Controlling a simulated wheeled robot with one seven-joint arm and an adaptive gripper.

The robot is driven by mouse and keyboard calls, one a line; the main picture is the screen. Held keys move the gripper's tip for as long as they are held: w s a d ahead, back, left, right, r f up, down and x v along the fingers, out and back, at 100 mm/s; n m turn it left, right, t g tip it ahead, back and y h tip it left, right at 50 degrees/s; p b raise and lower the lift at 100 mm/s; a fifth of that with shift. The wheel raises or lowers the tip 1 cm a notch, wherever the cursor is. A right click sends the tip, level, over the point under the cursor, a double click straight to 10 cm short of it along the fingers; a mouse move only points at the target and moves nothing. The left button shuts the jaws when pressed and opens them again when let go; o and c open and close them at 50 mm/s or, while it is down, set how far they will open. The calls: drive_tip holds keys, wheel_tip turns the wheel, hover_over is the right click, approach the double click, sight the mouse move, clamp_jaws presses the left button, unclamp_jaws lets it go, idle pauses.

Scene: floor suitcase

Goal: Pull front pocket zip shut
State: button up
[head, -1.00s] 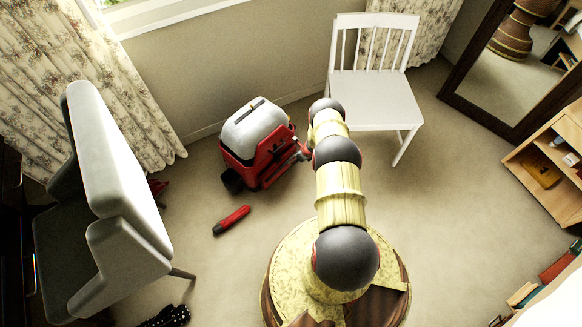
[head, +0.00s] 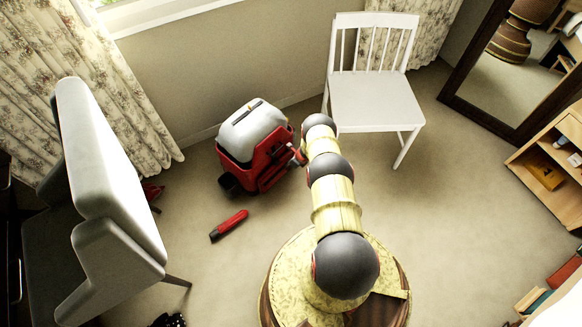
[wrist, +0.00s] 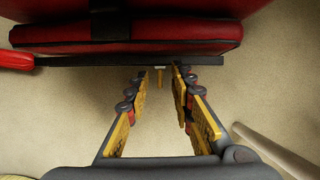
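The red suitcase (head: 262,165) with a pale grey top stands on the carpet near the wall in the head view. In the wrist view its red front pocket (wrist: 130,40) fills the top, with a dark strip along the lower edge. A small yellowish zip pull (wrist: 160,77) hangs from that strip. My gripper (wrist: 160,78) is open, its two yellow-padded fingers either side of the pull. A gap shows on both sides, and I cannot tell whether either finger touches it. In the head view my arm hides part of the gripper.
A red object (head: 229,225) lies on the carpet in front of the suitcase. A white chair (head: 375,100) stands to the right, and a grey armchair (head: 120,190) to the left. Curtains hang behind. Carpet right of my arm is clear.

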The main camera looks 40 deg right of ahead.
drive_tip(key=shift+c, duration=1.1)
drive_tip(key=c, duration=0.4)
clamp_jaws()
